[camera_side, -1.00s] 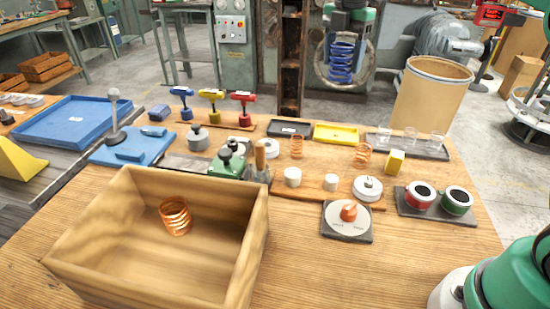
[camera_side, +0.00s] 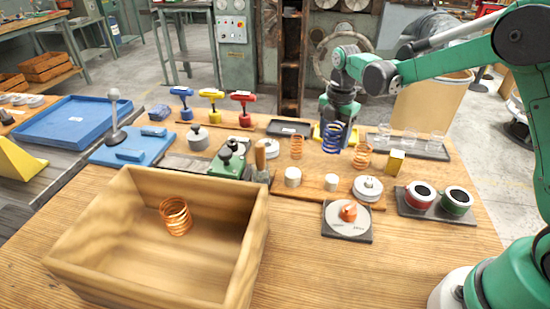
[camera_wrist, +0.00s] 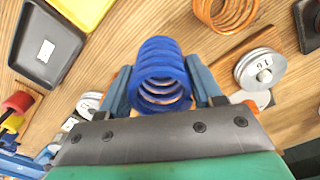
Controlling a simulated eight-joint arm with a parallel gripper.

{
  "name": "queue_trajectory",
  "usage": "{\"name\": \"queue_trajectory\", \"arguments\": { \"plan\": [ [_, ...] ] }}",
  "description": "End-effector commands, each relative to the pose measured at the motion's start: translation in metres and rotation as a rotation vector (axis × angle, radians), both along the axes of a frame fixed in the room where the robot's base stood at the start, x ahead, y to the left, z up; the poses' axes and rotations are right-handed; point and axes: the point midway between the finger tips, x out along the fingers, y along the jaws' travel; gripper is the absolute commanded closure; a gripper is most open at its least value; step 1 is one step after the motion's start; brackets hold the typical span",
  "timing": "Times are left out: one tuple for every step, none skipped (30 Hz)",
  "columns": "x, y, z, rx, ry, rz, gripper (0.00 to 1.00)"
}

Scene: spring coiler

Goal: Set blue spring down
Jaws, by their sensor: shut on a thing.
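The blue spring (camera_side: 333,138) is between the fingers of my gripper (camera_side: 338,118), upright, over the back of the table in the side view. The wrist view shows the blue spring (camera_wrist: 160,75) with a blue-grey finger on each side, my gripper (camera_wrist: 162,88) shut on it. In the side view the spring appears between two copper springs (camera_side: 297,147) and (camera_side: 363,156), in front of the yellow tray (camera_side: 318,136). Whether its lower end touches the table or the wooden strip is unclear.
A dark tray (camera_side: 288,128) lies left of the yellow tray, and a tray with clear cups (camera_side: 410,140) lies right. A wooden box (camera_side: 255,235) with a copper spring (camera_side: 175,216) stands at front left.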

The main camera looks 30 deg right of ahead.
Motion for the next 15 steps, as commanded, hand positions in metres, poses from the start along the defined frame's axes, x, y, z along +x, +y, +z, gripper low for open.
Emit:
{"name": "queue_trajectory", "arguments": {
  "plan": [
    [0.000, 0.000, -0.009, 0.000, 0.000, 0.000, 1.00],
    [0.001, 0.000, -0.014, 0.000, 0.000, 0.000, 1.00],
    [0.000, 0.000, -0.019, 0.000, 0.000, 0.000, 1.00],
    [0.000, 0.000, -0.023, 0.000, 0.000, 0.000, 1.00],
    [0.000, 0.000, -0.026, 0.000, 0.000, 0.000, 1.00],
    [0.000, 0.000, -0.029, 0.000, 0.000, 0.000, 1.00],
    [0.000, 0.000, -0.030, 0.000, 0.000, 0.000, 1.00],
    [0.000, 0.000, -0.030, 0.000, 0.000, 0.000, 1.00],
    [0.000, 0.000, -0.030, 0.000, 0.000, 0.000, 1.00],
    [0.000, 0.000, -0.030, 0.000, 0.000, 0.000, 1.00],
    [0.000, 0.000, -0.030, 0.000, 0.000, 0.000, 1.00],
    [0.000, 0.000, -0.030, 0.000, 0.000, 0.000, 1.00],
    [0.000, 0.000, -0.030, 0.000, 0.000, 0.000, 1.00],
    [0.000, 0.000, -0.030, 0.000, 0.000, 0.000, 1.00],
    [0.000, 0.000, -0.030, 0.000, 0.000, 0.000, 1.00]
  ]
}}
